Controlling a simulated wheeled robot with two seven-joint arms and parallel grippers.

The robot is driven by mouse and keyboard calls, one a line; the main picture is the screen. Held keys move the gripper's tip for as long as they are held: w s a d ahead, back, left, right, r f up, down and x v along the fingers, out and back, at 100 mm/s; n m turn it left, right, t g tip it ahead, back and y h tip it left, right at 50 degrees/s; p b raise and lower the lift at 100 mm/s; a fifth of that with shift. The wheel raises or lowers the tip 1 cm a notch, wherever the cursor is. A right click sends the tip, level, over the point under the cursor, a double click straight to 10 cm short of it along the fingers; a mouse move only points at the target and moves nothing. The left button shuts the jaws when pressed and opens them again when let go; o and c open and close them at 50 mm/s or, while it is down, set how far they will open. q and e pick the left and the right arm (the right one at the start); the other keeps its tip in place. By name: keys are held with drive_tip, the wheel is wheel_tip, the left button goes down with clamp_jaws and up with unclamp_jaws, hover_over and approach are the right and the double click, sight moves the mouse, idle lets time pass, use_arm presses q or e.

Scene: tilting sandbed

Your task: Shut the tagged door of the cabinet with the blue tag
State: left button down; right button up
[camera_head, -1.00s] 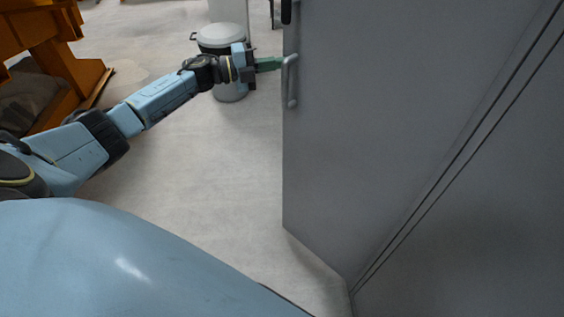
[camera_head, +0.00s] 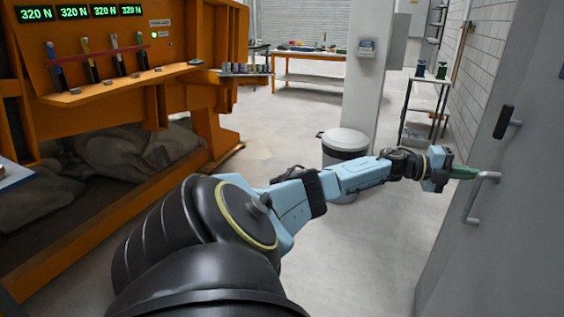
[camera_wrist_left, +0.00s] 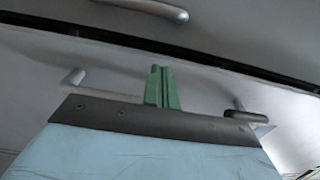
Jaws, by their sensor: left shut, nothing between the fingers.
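A grey cabinet door (camera_head: 497,215) stands ajar at the right edge of the head view. It carries a bar handle (camera_head: 478,197) with a black latch piece (camera_head: 505,121) above it. My left gripper (camera_head: 466,172) has green fingers, shut with nothing between them, at the upper end of the handle; I cannot tell whether they touch it. In the left wrist view the green fingers (camera_wrist_left: 161,87) point at the grey door face, with a handle mount (camera_wrist_left: 75,77) to their left. A second handle (camera_wrist_left: 155,8) shows at the top. My right gripper is out of view.
An orange rig (camera_head: 215,60) with sandbags stands at the left. A white-lidded bin (camera_head: 343,140) stands behind my left arm, before a pillar (camera_head: 368,70). A small shelf (camera_head: 425,100) stands at the back right. The floor between rig and door is open.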

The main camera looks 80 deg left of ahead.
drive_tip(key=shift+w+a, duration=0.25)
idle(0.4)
